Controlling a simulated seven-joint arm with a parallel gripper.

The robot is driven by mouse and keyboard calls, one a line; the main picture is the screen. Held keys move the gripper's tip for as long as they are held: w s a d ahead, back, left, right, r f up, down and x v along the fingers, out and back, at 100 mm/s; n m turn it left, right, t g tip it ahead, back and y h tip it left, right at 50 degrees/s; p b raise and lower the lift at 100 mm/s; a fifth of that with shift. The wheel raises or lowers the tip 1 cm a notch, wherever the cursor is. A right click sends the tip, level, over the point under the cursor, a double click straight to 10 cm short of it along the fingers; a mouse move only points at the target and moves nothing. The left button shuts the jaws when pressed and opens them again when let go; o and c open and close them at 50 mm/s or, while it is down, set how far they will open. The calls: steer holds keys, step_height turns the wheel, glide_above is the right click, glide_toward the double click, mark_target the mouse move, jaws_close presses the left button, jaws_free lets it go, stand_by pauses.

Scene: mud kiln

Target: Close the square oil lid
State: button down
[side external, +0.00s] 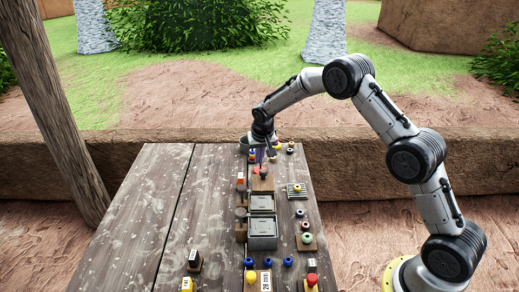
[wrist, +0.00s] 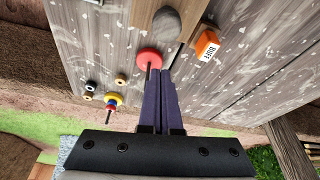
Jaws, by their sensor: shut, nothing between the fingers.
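A grey square two-part metal box (side external: 262,243) sits near the middle of the table's right plank in the side view. Its upper square panel (side external: 261,203), which looks like a lid folded back away from the camera, adjoins the lower square part; the exact lid angle is hard to tell. My gripper (side external: 264,161) is beyond the box, low over the far end of the table, pointing down. In the wrist view my gripper (wrist: 159,72) has its dark fingers together, empty, beside a red disc (wrist: 149,58) on a stem. The square box is not identifiable in the wrist view.
An orange block (wrist: 206,44) and a grey rounded knob (wrist: 166,22) lie close to the fingers. A red button (side external: 311,280) and labelled blocks stand in front. The left planks (side external: 150,215) are mostly clear.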

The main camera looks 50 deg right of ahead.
mark_target(261, 190)
steer(key=shift+s+a+r, duration=0.15)
steer(key=shift+s+a, duration=0.4)
steer(key=shift+s, duration=0.25)
steer(key=shift+s+a+r, duration=0.1)
steer(key=shift+s+a, duration=0.4)
steer(key=shift+s, duration=0.3)
steer(key=s+a, duration=0.6)
steer(key=shift+s+a, duration=0.15)
steer(key=shift+s, duration=0.05)
steer(key=shift+s+f, duration=0.1)
steer(key=shift+f, duration=0.05)
